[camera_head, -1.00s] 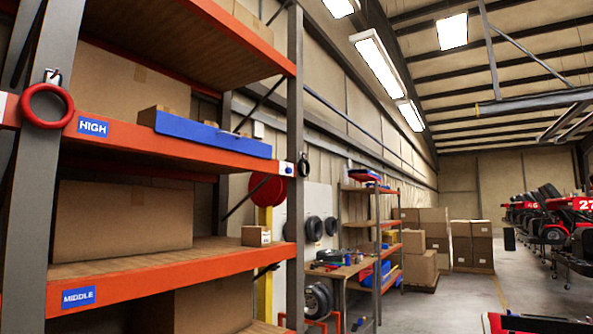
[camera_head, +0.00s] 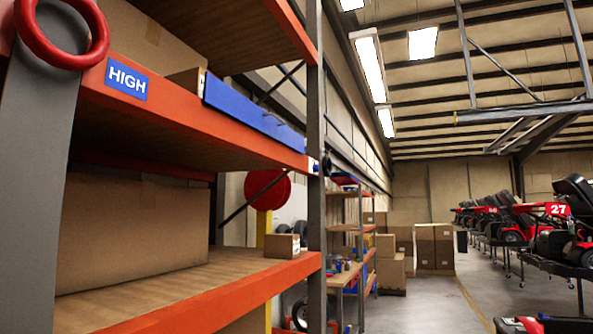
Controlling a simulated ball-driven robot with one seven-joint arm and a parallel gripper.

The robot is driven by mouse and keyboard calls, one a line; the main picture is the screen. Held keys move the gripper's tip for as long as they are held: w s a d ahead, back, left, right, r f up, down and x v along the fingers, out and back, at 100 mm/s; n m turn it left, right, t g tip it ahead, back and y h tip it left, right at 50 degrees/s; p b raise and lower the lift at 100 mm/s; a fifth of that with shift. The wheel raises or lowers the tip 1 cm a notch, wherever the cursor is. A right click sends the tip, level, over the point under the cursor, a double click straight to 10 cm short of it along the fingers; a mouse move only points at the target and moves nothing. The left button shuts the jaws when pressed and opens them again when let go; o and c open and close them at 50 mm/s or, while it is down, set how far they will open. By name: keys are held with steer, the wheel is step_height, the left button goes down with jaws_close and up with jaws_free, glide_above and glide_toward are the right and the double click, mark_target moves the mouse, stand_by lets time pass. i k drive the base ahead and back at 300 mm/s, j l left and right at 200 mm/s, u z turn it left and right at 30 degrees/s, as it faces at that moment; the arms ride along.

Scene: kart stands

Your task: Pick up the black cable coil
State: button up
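A small dark ring that may be the black cable coil (camera_head: 327,166) hangs on the far upright of the orange shelving, near the end of the HIGH beam. It is seen nearly edge-on and is too small to make out clearly. A red ring (camera_head: 62,58) hangs on the near upright, at the upper left, partly cut by the frame's top. My gripper is not in view.
Orange shelving with a HIGH label (camera_head: 126,79) fills the left. It carries a blue tray (camera_head: 253,120), a large carton (camera_head: 130,230) and a small box (camera_head: 282,245). Karts (camera_head: 555,215) stand at right. Cartons (camera_head: 434,247) stand at the back. The middle floor is open.

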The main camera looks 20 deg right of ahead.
mark_target(326, 163)
steer(key=i+l+u, duration=0.2)
steer(key=i+l, duration=0.2)
steer(key=i, duration=0.25)
steer(key=i+l+u, duration=0.15)
steer(key=i+l, duration=0.35)
steer(key=i, duration=0.1)
